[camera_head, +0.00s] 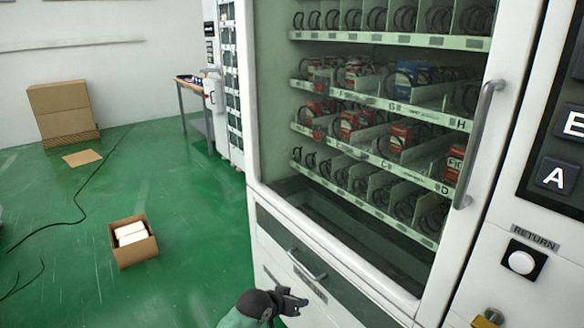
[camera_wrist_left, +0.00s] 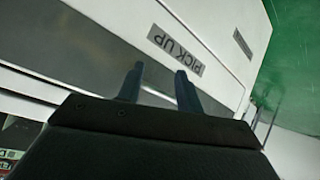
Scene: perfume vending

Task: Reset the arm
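My left gripper (camera_head: 297,302) shows at the bottom of the head view, in front of the lower front of the white vending machine (camera_head: 268,200). In the left wrist view its two dark fingers (camera_wrist_left: 160,76) stand apart with nothing between them. A "PICK UP" label (camera_wrist_left: 175,50) on the machine's front lies beyond the fingertips. Whether the fingers touch the machine cannot be told. My right gripper is not in view.
The machine's glass door has a long handle (camera_head: 479,143), with stocked shelves (camera_head: 390,105) behind it. A lower handle (camera_head: 306,266) is near my gripper. A return button (camera_head: 522,262) is at right. An open carton (camera_head: 133,245) stands on the green floor, with free room around it.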

